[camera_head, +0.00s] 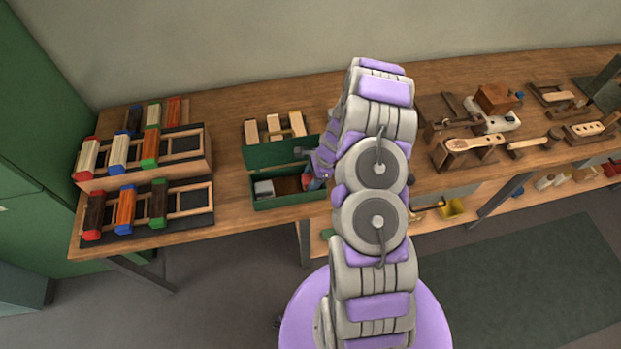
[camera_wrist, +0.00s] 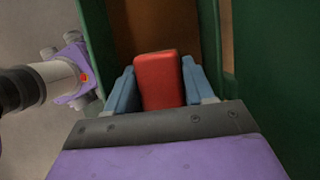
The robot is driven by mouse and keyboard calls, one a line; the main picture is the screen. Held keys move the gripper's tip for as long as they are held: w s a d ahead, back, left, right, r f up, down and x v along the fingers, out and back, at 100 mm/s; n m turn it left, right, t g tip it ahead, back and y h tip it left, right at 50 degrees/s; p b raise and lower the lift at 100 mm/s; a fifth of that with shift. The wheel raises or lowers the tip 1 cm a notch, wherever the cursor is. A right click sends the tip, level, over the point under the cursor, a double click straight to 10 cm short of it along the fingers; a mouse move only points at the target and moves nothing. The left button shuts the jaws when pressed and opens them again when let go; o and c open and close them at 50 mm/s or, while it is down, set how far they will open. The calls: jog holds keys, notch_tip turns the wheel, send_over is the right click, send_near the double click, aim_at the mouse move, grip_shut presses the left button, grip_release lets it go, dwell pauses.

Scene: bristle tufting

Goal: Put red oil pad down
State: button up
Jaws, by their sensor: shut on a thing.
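My gripper (camera_wrist: 159,88) is shut on the red oil pad (camera_wrist: 158,78), a red block held between the two blue fingers in the wrist view. In the head view a small bit of red and blue at the end of my arm (camera_head: 314,181) shows at the right end of the open green box (camera_head: 290,202). The green walls of the box also show on both sides in the wrist view (camera_wrist: 98,35), with a brown floor beyond the pad. I cannot tell whether the pad touches the box floor. My arm hides part of the box's right side.
The green box holds a grey block (camera_head: 264,188) at its left end. Pale wooden blocks (camera_head: 275,125) stand behind it. Racks with coloured brushes (camera_head: 130,207) stand at the left of the wooden table (camera_head: 225,205). Wooden tools and a white device (camera_head: 492,116) are at the right.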

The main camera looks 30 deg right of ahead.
jog(key=o, duration=0.8)
jog(key=shift+d, duration=0.25)
jog(key=shift+a, duration=0.2)
jog(key=shift+r, duration=0.4)
jog(key=d+p+v, duration=0.1)
jog(key=p+v, duration=0.1)
jog(key=v, duration=0.8)
jog(key=s+a+r+n+g, duration=0.1)
jog(key=s+a+r+n, duration=0.35)
jog(key=a+r, duration=0.4)
jog(key=s+a+r+n+g, duration=0.1)
jog(key=s+a+r+n, duration=0.2)
jog(key=a+r+n, duration=0.55)
jog(key=s+r+n+h, duration=0.1)
jog(key=s+r, duration=0.3)
jog(key=s, duration=0.4)
jog(key=s+a+r+n+h, duration=0.1)
jog(key=s+r+n+h, duration=0.1)
jog(key=s+r+n, duration=0.2)
jog(key=s+a+r+n+g+h, duration=0.1)
jog(key=s+r+n, duration=0.2)
jog(key=s, duration=0.8)
jog(key=shift+s+r, duration=0.35)
jog(key=shift+r, duration=0.3)
